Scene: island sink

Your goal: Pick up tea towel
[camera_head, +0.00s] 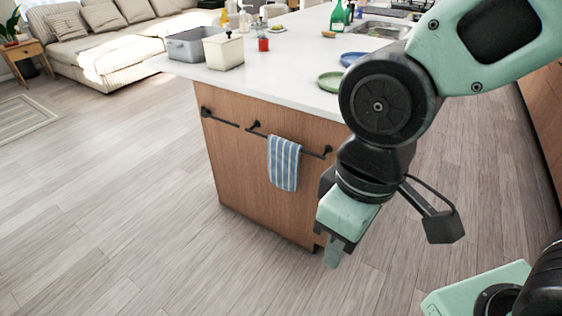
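The tea towel (284,163) is blue and white striped. It hangs draped over a dark horizontal rail (302,146) on the wooden end panel of the island. My gripper (334,250) points downward to the right of the towel and lower in the picture, apart from it. The fingers are seen nearly edge-on, so I cannot tell whether they are open or shut. No object shows in the gripper.
The island (262,113) has a white top carrying a grey bin (190,46), a cream container (224,52), a red jar (263,44), a green plate (330,81) and green bottles. Wooden floor left of the island is clear. A sofa (110,40) stands at the far left.

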